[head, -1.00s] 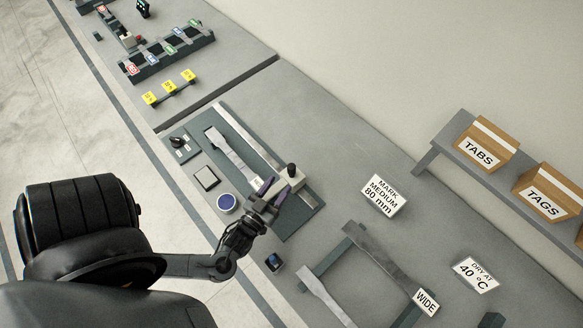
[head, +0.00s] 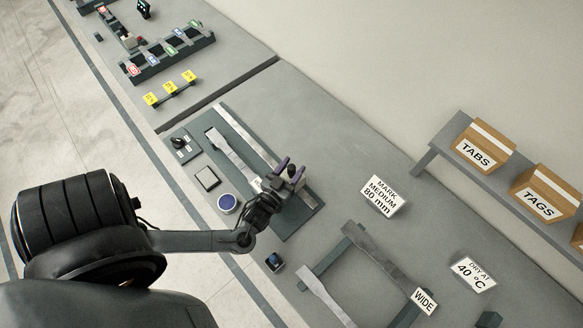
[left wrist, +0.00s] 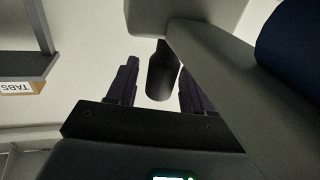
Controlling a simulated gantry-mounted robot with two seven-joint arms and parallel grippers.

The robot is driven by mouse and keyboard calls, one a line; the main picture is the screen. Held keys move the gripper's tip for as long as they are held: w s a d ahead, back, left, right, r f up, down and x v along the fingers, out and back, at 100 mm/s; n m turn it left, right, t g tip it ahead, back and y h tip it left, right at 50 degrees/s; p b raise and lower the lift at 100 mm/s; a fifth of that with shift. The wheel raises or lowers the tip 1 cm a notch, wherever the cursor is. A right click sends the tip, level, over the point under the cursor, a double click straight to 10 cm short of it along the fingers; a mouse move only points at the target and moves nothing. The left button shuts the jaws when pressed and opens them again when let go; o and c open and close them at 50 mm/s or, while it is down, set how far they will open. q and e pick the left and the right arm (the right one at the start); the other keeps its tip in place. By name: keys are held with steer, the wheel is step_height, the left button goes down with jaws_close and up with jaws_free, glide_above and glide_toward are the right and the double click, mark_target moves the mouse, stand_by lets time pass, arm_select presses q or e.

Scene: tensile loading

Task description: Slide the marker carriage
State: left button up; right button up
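The marker carriage, a pale block (head: 300,183) with a black knob (head: 291,170), sits on the rail (head: 247,135) of the dark marking fixture (head: 300,220), near its front right end. A grey dog-bone strip (head: 230,152) lies along the fixture beside the rail. My left gripper (head: 289,168) is at the carriage, its purple-dark fingers on either side of the knob. In the left wrist view the knob (left wrist: 161,75) hangs between the two open fingers (left wrist: 157,85), with a visible gap at the left finger. The gripper hides part of the carriage. My right gripper is out of view.
A blue round pad (head: 228,203), a dark square (head: 207,178) and a small dark cube (head: 274,262) lie left of and below the fixture. A sign reading MARK MEDIUM 80 mm (head: 384,196) stands to the right. A frame with strips (head: 372,250) lies below right.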

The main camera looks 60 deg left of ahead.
arm_select(q)
jaws_close()
steer(key=d, duration=0.5)
steer(key=shift+w+p, duration=0.3)
steer(key=shift+o, duration=0.4)
jaws_free()
steer(key=shift+s, duration=0.1)
steer(key=b+v, duration=0.1)
steer(key=v, duration=0.9)
steer(key=shift+s+d+b, duration=0.15)
steer(key=shift+s+b, duration=0.15)
